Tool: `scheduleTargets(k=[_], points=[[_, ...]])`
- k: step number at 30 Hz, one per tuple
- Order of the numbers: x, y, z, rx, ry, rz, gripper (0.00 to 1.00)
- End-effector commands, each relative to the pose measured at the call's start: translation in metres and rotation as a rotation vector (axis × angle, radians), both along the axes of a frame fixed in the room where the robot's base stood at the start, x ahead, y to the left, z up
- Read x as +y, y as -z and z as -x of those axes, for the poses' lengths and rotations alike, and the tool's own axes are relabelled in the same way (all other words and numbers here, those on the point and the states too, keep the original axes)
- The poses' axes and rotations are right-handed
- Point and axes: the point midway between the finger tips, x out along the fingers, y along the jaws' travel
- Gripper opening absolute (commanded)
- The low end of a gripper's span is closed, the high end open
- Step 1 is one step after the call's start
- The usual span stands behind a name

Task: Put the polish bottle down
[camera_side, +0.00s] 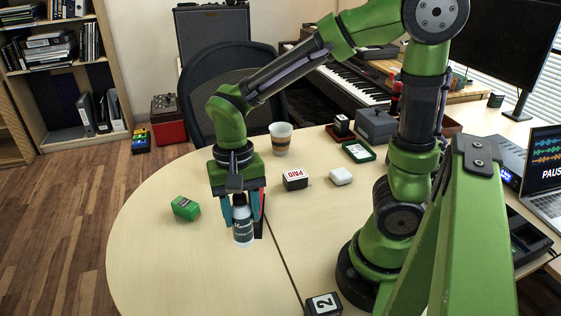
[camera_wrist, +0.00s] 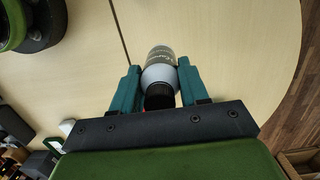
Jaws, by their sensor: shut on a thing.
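A green box (camera_side: 186,208) lies left of the bottle. Behind are a PAID block (camera_side: 295,179), a white piece (camera_side: 341,176) and a paper cup (camera_side: 281,138). A block marked 2 (camera_side: 323,304) is at the front.

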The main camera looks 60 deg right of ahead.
Motion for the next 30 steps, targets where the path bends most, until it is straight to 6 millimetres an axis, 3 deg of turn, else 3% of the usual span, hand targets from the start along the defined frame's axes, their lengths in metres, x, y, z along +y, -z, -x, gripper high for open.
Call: scheduleTargets(k=[5,8,11,16,21,24,30], points=[[-0.008,-0.021,-0.003,-0.001,0.029,-0.001,0.1],[-0.031,-0.022,-0.008,0.007,0.111,0.002,0.1],[-0.069,-0.018,-0.012,0.022,0.256,-0.002,0.1],[-0.155,-0.007,-0.006,0.033,0.623,-0.012,0.1],[-0.24,0.006,0.028,0.037,1.049,-0.017,0.1],[-0.28,0.012,0.055,0.034,1.286,-0.016,0.1],[-0.325,0.021,0.097,0.024,1.621,-0.01,0.1]])
